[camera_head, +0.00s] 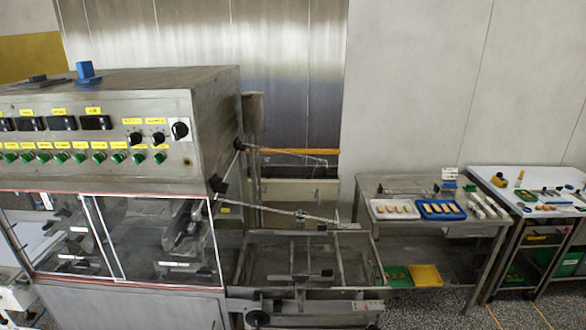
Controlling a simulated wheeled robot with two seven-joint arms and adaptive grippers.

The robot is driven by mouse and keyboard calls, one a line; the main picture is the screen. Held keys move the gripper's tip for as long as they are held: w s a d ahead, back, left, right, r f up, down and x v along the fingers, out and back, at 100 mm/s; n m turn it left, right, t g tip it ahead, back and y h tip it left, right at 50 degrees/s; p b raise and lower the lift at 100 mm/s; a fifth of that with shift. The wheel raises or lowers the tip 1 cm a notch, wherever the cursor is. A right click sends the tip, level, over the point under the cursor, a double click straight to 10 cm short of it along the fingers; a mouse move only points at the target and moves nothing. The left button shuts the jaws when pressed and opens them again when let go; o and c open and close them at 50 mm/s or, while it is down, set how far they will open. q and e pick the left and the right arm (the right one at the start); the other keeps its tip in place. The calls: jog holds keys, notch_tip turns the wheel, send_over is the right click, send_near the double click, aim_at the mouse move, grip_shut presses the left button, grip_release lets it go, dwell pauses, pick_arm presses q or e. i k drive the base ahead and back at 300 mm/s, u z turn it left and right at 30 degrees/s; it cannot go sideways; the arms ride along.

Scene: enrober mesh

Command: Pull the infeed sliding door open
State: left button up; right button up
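The machine's front has a window with two clear sliding panels in thin white frames, a left panel (50,232) and a right panel (165,238). Their frame edges overlap in a slanted strip around the middle of the window. I cannot tell from this view which panel is the infeed door. Dark parts and small white labels show through the clear panels. The window looks covered across its width, with no clear gap that I can make out. Neither of my grippers is in view.
Above the window is a control panel (95,135) with green buttons and black knobs. An open wire-mesh frame (300,260) juts out at the machine's right. Farther right stand a steel table (385,187) with trays and a white-topped cart (500,172). Speckled floor shows at lower right.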

aim_at(204, 262)
jog(key=z, duration=0.1)
jog(key=k, duration=0.45)
jog(key=u, duration=0.9)
jog(key=i, duration=0.75)
jog(key=u, duration=0.45)
